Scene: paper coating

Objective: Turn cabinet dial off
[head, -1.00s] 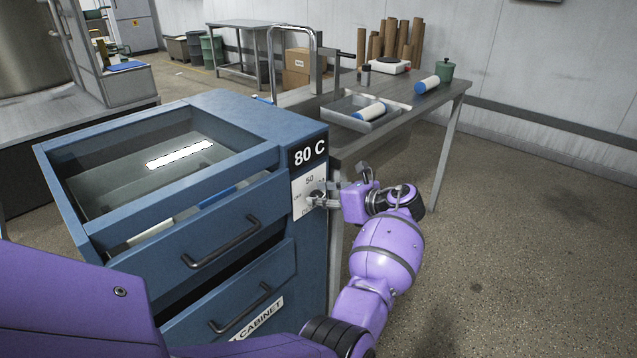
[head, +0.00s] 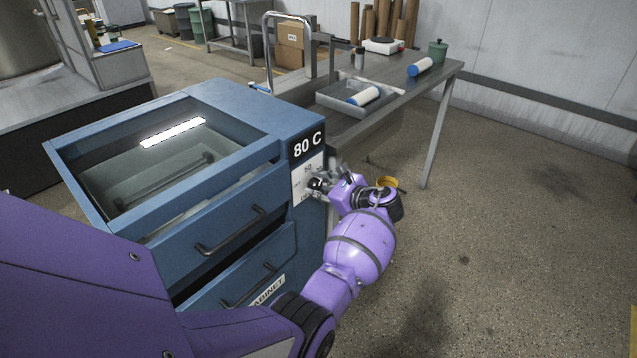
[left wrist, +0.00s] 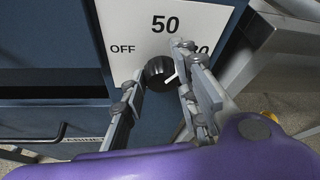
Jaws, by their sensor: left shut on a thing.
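The cabinet dial (left wrist: 158,72) is a round black knob with a white pointer mark. It sits on a white plate (left wrist: 112,22) marked OFF at left, 50 at top and 80 at right, the last partly hidden by a finger. The mark points right and slightly up, toward the 80 side. My left gripper (left wrist: 160,66) is shut on the dial, one finger on each side. In the head view, my left gripper (head: 326,184) is at the plate on the front of the blue cabinet (head: 276,113), below its "80 C" display (head: 307,145). My right gripper is not in view.
Drawer handles (head: 230,232) stick out left of the dial. A metal table (head: 433,82) with a tray (head: 336,97), rollers and a green canister (head: 437,52) stands behind and right of the cabinet. The floor to the right is clear.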

